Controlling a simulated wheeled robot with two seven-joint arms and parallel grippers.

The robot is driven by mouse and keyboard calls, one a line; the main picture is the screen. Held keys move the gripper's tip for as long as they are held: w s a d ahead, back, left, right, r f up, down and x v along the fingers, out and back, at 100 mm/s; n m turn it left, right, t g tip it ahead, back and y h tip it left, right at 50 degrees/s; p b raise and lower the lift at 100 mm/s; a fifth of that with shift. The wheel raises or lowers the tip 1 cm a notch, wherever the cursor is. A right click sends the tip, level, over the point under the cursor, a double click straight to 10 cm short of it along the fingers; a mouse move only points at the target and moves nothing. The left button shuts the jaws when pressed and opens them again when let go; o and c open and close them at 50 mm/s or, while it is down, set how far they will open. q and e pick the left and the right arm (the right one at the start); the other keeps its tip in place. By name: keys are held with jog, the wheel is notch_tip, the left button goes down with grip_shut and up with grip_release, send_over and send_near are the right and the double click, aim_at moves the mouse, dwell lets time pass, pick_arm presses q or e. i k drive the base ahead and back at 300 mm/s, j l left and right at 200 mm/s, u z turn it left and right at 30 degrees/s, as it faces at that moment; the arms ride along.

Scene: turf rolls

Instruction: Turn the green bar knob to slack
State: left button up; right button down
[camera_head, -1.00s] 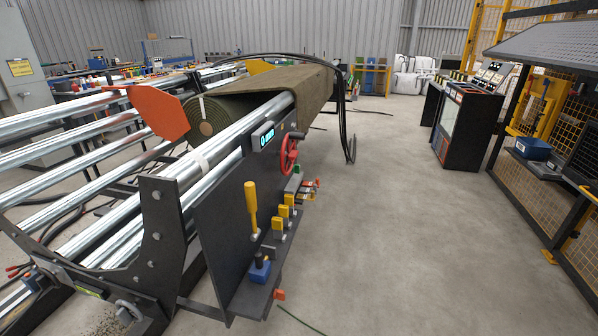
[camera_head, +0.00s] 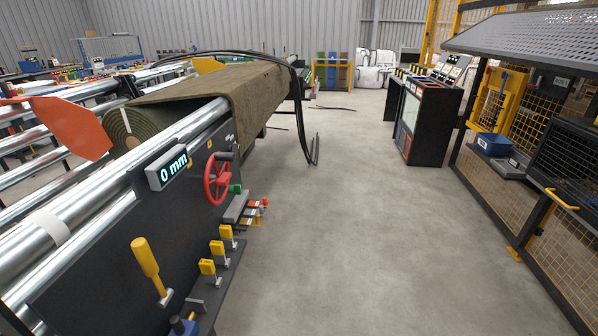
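A small green knob (camera_head: 235,189) sits on the side panel (camera_head: 130,225) of the roller machine, just right of and below the red handwheel (camera_head: 216,178). It is small in the picture, and I cannot tell which way it is turned or read any mark near it. Neither of my grippers shows in the head view.
A yellow lever (camera_head: 146,258), several yellow-topped handles and a blue part (camera_head: 183,326) line the panel's lower side. Open floor (camera_head: 340,230) lies to the right, bounded by a mesh fence (camera_head: 500,210). A black cabinet (camera_head: 427,120) stands farther back.

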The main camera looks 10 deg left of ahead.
aim_at(235, 189)
jog(key=i+l+z, duration=0.1)
jog(key=i, duration=0.55)
jog(key=i+l+z, duration=0.15)
jog(key=i, duration=0.55)
